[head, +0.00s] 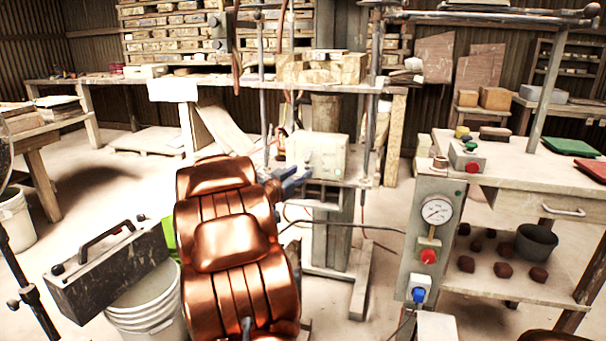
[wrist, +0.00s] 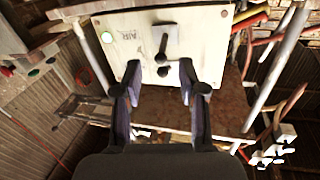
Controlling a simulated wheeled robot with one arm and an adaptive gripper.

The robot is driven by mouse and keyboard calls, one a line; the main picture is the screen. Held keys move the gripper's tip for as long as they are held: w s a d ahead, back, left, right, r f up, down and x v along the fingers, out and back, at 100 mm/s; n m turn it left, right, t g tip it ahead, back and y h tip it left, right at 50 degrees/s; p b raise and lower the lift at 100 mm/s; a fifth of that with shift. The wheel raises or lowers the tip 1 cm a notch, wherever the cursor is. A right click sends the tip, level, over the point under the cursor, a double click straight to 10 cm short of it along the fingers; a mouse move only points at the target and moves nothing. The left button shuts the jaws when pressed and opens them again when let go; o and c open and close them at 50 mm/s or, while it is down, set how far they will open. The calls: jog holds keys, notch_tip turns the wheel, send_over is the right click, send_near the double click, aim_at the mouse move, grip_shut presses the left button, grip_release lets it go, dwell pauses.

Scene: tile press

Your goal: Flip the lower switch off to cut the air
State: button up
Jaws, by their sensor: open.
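A pale switch box (head: 318,155) stands in front of my arm in the head view; its switches are too small to tell there. A dark lever (wrist: 162,46) rises on the face near the lettering, with a second dark knob (wrist: 163,70) nearer my fingers. I cannot tell which way either is set. My gripper (wrist: 162,92) is open and empty, its fingers apart just short of the box; in the head view my gripper (head: 292,184) is partly hidden by my copper arm.
A grey post with a pressure gauge (head: 437,211) and red button (head: 428,256) stands at right, beside a workbench (head: 520,165). A white bucket (head: 150,310) and dark toolbox (head: 110,270) are at left. Red and yellow hoses (wrist: 250,20) run beside the box.

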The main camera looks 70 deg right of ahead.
aim_at(310, 168)
jog(key=shift+s+d, duration=0.15)
jog(key=shift+d, duration=1.2)
grip_shut()
